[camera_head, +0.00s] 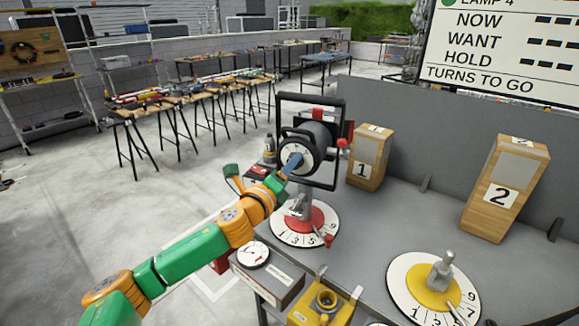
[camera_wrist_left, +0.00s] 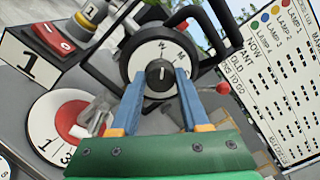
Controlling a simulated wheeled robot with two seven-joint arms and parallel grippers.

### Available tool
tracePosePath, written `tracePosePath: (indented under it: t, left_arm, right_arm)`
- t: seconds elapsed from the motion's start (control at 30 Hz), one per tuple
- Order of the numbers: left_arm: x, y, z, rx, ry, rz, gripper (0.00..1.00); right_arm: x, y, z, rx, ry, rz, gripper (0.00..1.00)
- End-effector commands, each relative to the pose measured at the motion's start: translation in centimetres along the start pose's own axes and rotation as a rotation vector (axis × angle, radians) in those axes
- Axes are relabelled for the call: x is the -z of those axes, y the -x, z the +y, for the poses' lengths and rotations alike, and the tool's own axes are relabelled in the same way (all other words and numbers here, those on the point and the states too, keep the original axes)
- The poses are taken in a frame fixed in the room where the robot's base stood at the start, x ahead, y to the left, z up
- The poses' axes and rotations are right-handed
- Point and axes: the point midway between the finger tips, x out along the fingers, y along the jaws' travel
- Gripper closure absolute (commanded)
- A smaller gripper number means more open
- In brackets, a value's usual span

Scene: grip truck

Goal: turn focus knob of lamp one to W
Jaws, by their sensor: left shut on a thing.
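Lamp one (camera_head: 322,133) is a black lamp in a black frame, above a white numbered disc with a red centre (camera_head: 305,222). Its round white dial (camera_head: 290,152) faces my left arm and also shows in the left wrist view (camera_wrist_left: 141,62). The small black focus knob (camera_wrist_left: 160,72) with a white pointer line sits at the dial's middle. My right gripper is out of view.
Wooden boxes marked 1 (camera_head: 368,160) and 2 (camera_head: 505,190) stand on the grey table (camera_head: 365,255). A second numbered disc with a yellow centre (camera_head: 410,272) lies at right. A gauge box (camera_head: 268,275) and a yellow box (camera_head: 318,300) sit near the front edge. A sign (camera_head: 510,50) stands behind.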

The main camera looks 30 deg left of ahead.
Motion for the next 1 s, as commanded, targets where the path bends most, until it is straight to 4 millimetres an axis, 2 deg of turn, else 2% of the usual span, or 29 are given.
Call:
tracePosePath:
  t: [0.3,0.7,0.73,0.8,0.83,1.0]
  left_arm:
    - [-0.02,0.00,-0.01,0.001,0.071,-0.004,1.00]
    - [-0.03,0.00,-0.03,0.002,0.077,-0.004,1.00]
    - [-0.02,0.00,-0.02,0.002,0.077,-0.004,0.52]
    - [-0.02,0.00,-0.02,0.002,0.077,-0.004,0.33]
    - [-0.02,0.00,-0.02,0.002,0.077,-0.004,0.25]
    - [-0.01,0.00,-0.01,0.001,0.076,-0.004,0.24]
  right_arm:
    - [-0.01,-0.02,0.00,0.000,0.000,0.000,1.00]
    - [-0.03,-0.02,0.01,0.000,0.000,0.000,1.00]
    - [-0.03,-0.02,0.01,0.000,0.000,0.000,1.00]
    - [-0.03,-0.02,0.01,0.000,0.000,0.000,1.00]
    - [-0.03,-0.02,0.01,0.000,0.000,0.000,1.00]
    - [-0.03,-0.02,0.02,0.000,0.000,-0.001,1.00]
